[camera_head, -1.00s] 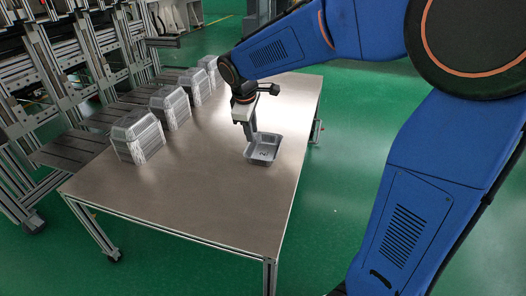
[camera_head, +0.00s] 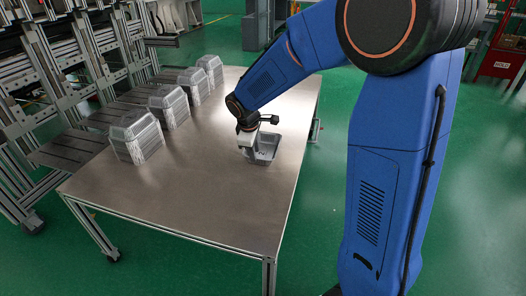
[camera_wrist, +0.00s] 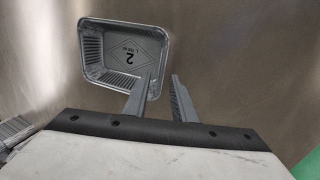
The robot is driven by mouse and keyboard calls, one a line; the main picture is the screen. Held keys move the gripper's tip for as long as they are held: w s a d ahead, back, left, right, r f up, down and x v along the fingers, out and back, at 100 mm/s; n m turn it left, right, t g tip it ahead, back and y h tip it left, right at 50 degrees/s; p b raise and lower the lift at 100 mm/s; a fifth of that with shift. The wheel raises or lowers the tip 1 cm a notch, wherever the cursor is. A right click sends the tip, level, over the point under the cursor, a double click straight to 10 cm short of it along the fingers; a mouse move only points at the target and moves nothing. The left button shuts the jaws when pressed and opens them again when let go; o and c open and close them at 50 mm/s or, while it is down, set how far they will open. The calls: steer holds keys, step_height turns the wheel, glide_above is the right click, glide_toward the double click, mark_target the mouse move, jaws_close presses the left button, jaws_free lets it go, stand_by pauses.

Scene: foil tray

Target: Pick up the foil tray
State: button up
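A silver foil tray (camera_head: 267,150), rectangular and empty, sits upright on the metal table. In the wrist view the foil tray (camera_wrist: 125,48) shows a "2" and a diamond mark on its floor. My gripper (camera_head: 251,158) is low at the tray's near left side and hides part of it in the head view. In the wrist view my gripper (camera_wrist: 161,78) has its two fingers apart. The left finger overlaps the tray's lower right corner and the right finger is outside the rim. I cannot tell whether either finger touches the tray.
Several stacks of foil trays (camera_head: 137,137) stand along the table's left edge. The metal table (camera_head: 190,205) is bare in front of the tray. A slatted rack (camera_head: 70,150) stands beyond the left edge. Green floor surrounds the table.

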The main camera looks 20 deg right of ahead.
steer(key=x, duration=0.5)
jaws_close()
